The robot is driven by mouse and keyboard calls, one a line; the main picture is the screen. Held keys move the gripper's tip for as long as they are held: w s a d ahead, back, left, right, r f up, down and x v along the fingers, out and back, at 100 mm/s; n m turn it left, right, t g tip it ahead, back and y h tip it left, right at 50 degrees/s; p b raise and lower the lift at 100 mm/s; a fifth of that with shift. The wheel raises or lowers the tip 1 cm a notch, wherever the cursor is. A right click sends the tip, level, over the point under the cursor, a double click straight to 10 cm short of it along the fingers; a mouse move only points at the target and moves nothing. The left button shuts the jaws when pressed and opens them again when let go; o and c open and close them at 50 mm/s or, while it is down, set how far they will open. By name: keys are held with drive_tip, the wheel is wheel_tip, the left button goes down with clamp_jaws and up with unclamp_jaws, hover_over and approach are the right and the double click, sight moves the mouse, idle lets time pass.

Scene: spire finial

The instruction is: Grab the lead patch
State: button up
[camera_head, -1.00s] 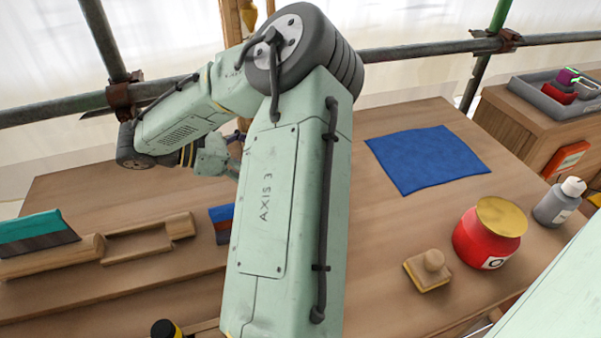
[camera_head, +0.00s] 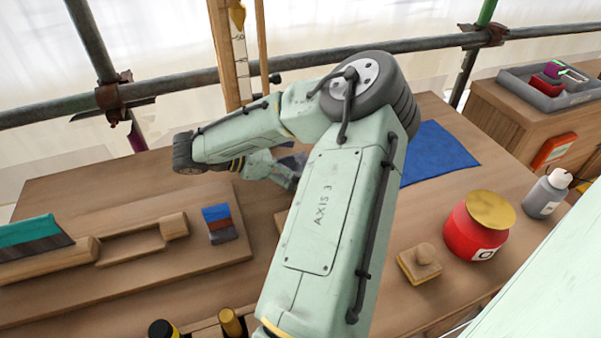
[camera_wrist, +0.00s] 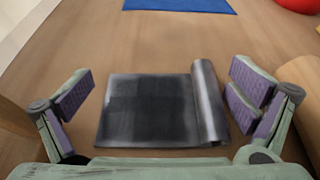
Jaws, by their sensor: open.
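The lead patch (camera_wrist: 150,108) is a dark grey sheet with a rolled right edge, lying on the brown wooden tabletop in the wrist view. My gripper (camera_wrist: 160,90) is open and empty. Its purple-padded fingers stand to the left and right of the patch, with bare wood showing between the left finger and the sheet; the right finger is close to the roll. I cannot tell how high the fingers are above the table. In the head view my arm hides most of the area around the gripper.
A blue cloth (camera_head: 435,153) lies beyond the patch. A red jar (camera_head: 478,228), a wooden block with a knob (camera_head: 419,263) and a grey bottle (camera_head: 546,194) stand at the right. At the left are a teal-and-brown tool (camera_head: 32,236) and a striped block (camera_head: 219,223) on a board.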

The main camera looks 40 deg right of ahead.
drive_tip(key=c, duration=2)
drive_tip(key=shift+r, duration=0.1)
clamp_jaws()
